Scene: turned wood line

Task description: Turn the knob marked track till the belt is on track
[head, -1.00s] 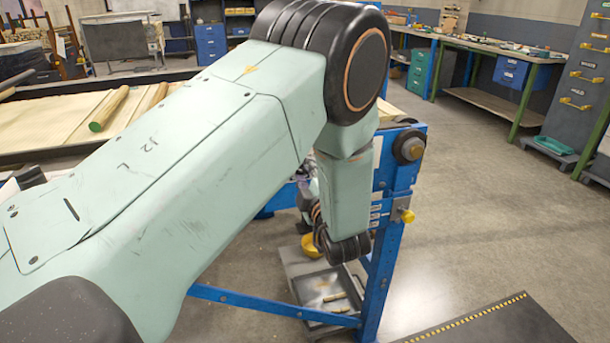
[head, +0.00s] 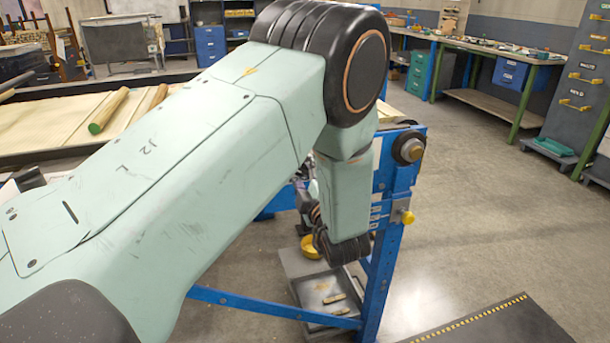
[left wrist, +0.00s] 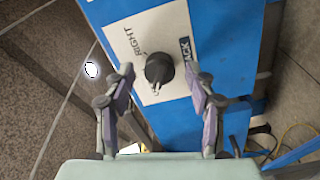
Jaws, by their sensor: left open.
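The knob (left wrist: 159,68) is black and sits on a white plate (left wrist: 130,45) on a blue panel in the left wrist view. The plate reads RIGHT, and a dark label beside it shows only the letters "ACK", the rest being hidden by a finger. My left gripper (left wrist: 158,74) is open, with one finger on each side of the knob; I cannot tell whether either touches it. In the head view my own arm hides the knob and most of this gripper. The pale belt (head: 40,133) shows at the left. My right gripper is not in view.
A blue frame leg (head: 383,285) stands just right of my forearm, with a yellow-tipped bolt (head: 407,217) on it. A grey tray (head: 318,290) with wood pieces lies low behind it. Green-legged benches stand at the back right.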

